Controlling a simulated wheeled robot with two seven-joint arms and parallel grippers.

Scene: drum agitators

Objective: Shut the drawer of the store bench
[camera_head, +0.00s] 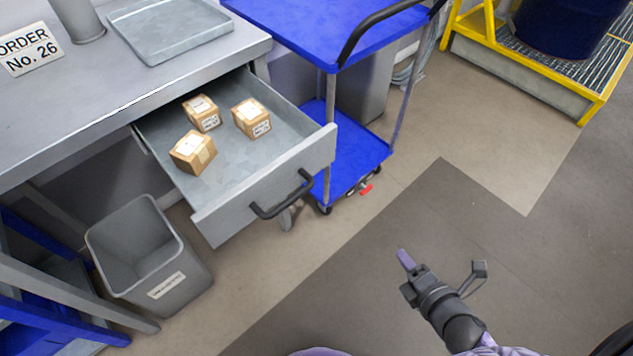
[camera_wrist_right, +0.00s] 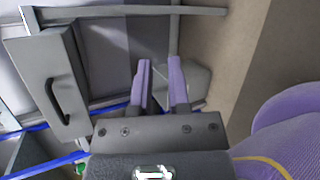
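The drawer (camera_head: 265,183) of the grey store bench (camera_head: 105,100) is pulled well out, with its inside showing. Its front has a black bar handle (camera_head: 283,196). Three small cardboard boxes lie in it, one (camera_head: 193,151) nearer the front left, two (camera_head: 201,113) (camera_head: 251,118) further back. My right gripper (camera_head: 404,260) is over the floor to the right of the drawer, apart from the handle. In the right wrist view its two purple fingers (camera_wrist_right: 162,70) are apart with nothing between them, and the drawer front (camera_wrist_right: 42,75) shows to the left. My left gripper is not in view.
A grey bin (camera_head: 150,258) stands below and left of the drawer. A blue trolley (camera_head: 345,150) stands close beside the drawer's right side. A metal tray (camera_head: 172,35) and an order sign (camera_head: 30,50) are on the bench top. The floor in front of the drawer is clear.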

